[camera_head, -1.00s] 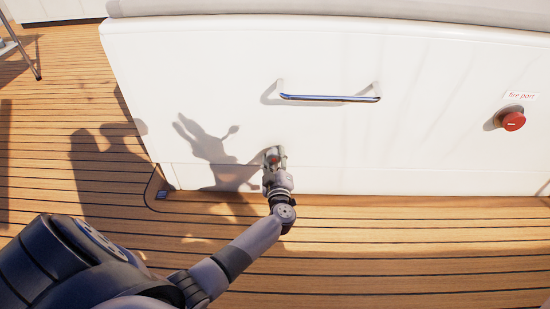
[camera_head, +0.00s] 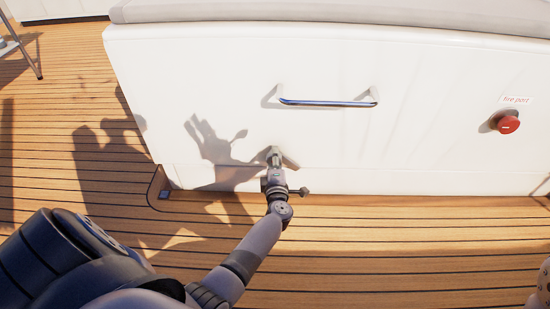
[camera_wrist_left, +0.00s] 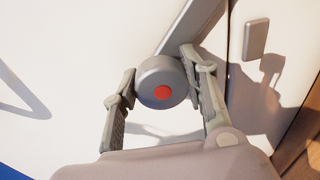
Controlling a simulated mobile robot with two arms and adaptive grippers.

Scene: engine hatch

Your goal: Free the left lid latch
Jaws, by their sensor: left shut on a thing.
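The left lid latch (camera_wrist_left: 158,78) shows in the left wrist view as a round grey knob with a red centre. A grey bar runs from it toward the upper right. My left gripper (camera_wrist_left: 158,60) has one finger on each side of the knob and is shut on it. In the head view my left gripper (camera_head: 274,156) is at the low middle of the white hatch front (camera_head: 220,90) and mostly hides the latch. My right gripper is not in view.
A small grey plate (camera_wrist_left: 256,38) sits beside the latch bar. A chrome handle (camera_head: 325,103) is above the gripper. A red fire port knob (camera_head: 508,124) is at the right. The wooden deck (camera_head: 400,240) in front is clear.

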